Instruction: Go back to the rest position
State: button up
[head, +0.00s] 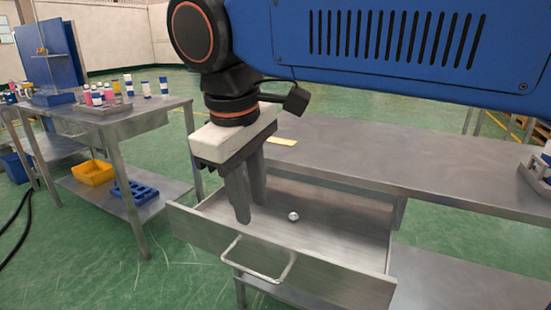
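My gripper (250,212) hangs from the blue arm and points down over the open metal drawer (345,228), near its left end. Its two dark fingers show one partly behind the other, with their tips apart and nothing visible between them. The gripper looks open and empty. A small round silvery piece (293,216) lies on the drawer floor, to the right of the fingers and apart from them.
The drawer juts out below the metal workbench (430,165), its handle (258,262) in front. A yellow piece (281,142) lies on the bench; a grey holder (537,174) stands at its right. At left, another table (150,112) carries several bottles. Green floor separates the tables.

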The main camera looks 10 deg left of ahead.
jog(key=w+d+f+m, duration=0.2)
jog(key=d+f, duration=0.1)
jog(key=d, duration=0.4)
jog(key=w+d+f+m+y, duration=0.1)
jog(key=w+d+f+m, duration=0.15)
jog(key=d, duration=0.55)
jog(key=w+d+f+m, duration=0.1)
jog(key=d+f+m, duration=0.1)
jog(key=d+f, duration=0.35)
jog(key=s+d+f+m+t, duration=0.1)
jog(key=s+d+f+m, duration=0.2)
jog(key=d+f, duration=0.2)
jog(key=s+d+f+m+t, duration=0.1)
jog(key=s+d+f+m, duration=0.2)
jog(key=d, duration=0.9)
notch_tip(320, 180, down, 3)
jog(key=shift+s+f+m+t, duration=0.15)
jog(key=shift+s+m+t, duration=0.2)
jog(key=shift+s+t, duration=0.1)
